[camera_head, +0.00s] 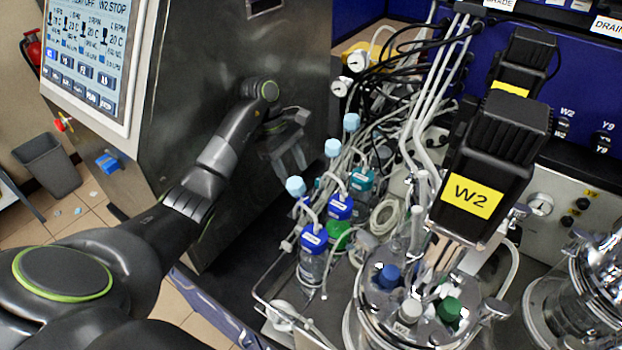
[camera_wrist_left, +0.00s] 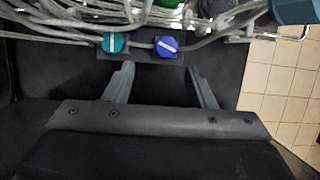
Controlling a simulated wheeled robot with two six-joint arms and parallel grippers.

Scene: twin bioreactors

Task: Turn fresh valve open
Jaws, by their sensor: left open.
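My left gripper (camera_head: 291,166) reaches in from the left in the head view, beside the tubing and bottles. In the left wrist view, my left gripper (camera_wrist_left: 159,70) is open, with nothing between its fingers. Two round valve knobs sit side by side on a dark block just beyond the fingertips, apart from them. The teal knob (camera_wrist_left: 116,43) has an upright white mark, and the blue knob (camera_wrist_left: 166,46) has a slanted white mark. I see no label telling which is the fresh valve. I cannot make out the knobs in the head view. My right gripper is out of view.
Tubes crowd around bottles with blue (camera_head: 313,237), teal (camera_head: 361,180) and green caps. A glass vessel (camera_head: 362,320) and a black unit marked W2 (camera_head: 472,197) stand to the right. A metal cabinet with a screen (camera_head: 88,52) is at left. Tiled floor (camera_wrist_left: 277,80) shows beyond the bench.

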